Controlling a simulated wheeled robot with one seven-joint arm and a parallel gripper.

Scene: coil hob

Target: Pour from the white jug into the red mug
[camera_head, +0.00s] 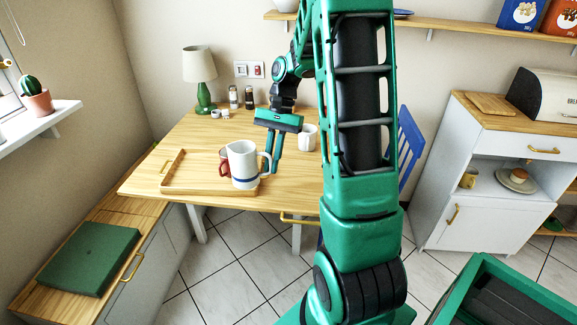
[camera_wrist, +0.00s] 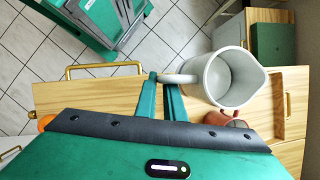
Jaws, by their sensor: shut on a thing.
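The white jug (camera_head: 243,167) with a blue band near its base is upright at the right part of the wooden tray. I cannot tell whether it touches the tray. My gripper (camera_head: 270,165) comes down from above and is shut on the jug's handle, on the right side. In the wrist view my fingertips (camera_wrist: 161,78) are at the handle, and the jug's open mouth (camera_wrist: 230,80) faces the camera; it looks empty inside. The red mug (camera_head: 223,161) is close behind and left of the jug, mostly hidden by it. It shows partly in the wrist view (camera_wrist: 228,119).
The wooden tray (camera_head: 181,186) lies at the table's front. A white mug (camera_head: 308,138) stands right of my gripper. The table's left part is clear. A blue chair (camera_head: 409,145) stands right.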

